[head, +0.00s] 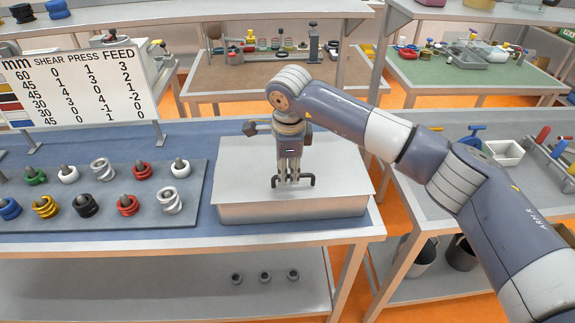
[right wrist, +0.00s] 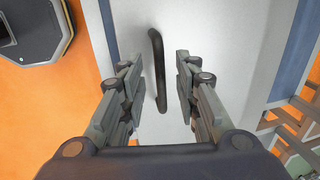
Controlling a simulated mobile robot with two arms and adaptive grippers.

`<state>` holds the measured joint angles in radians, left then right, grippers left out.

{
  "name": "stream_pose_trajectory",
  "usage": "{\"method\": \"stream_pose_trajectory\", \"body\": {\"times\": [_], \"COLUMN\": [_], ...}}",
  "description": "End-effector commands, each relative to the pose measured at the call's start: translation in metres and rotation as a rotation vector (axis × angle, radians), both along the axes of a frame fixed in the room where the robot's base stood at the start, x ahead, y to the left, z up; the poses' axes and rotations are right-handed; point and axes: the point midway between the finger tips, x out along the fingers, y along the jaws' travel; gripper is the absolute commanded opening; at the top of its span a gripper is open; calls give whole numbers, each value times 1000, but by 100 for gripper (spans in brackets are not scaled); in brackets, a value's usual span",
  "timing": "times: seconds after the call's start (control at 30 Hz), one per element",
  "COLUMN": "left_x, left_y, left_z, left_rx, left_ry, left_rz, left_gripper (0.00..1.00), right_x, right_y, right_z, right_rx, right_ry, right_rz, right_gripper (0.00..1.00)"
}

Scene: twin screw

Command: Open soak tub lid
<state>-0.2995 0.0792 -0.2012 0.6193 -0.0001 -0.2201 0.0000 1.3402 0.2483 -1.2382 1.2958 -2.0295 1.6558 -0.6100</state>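The soak tub (head: 290,209) is a shallow grey metal box at the right end of the blue-topped bench. Its flat pale lid (head: 240,175) lies on top, covering it. A dark bar handle (head: 312,181) stands on the lid. My right gripper (head: 289,181) points down over the handle. In the right wrist view, the handle (right wrist: 160,80) runs between the two fingers of the right gripper (right wrist: 157,62), with a gap to each finger, nearer the left one. The gripper is open. My left gripper is not in view.
A grey board (head: 110,232) with several coloured coils on pegs lies left of the tub. A white number sign (head: 80,85) stands behind it. Another bench (head: 425,207) with tools stands to the right across a narrow gap. Three small rings lie on the lower shelf (head: 190,285).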

Motion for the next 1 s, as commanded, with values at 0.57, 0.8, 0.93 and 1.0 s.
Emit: {"method": "stream_pose_trajectory", "body": {"times": [0.57,0.8,0.93,1.0], "left_x": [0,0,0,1], "left_y": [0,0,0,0], "left_z": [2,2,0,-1], "left_rx": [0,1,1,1], "left_ry": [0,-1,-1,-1], "left_rz": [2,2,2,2], "left_gripper": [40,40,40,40], "right_x": [1,2,4,7], "right_y": [0,0,1,1], "right_z": [-7,-6,1,8], "right_rx": [0,0,1,1], "right_ry": [0,-1,-2,-5], "right_rz": [0,1,0,0], "right_gripper": [0,0,0,0]}}
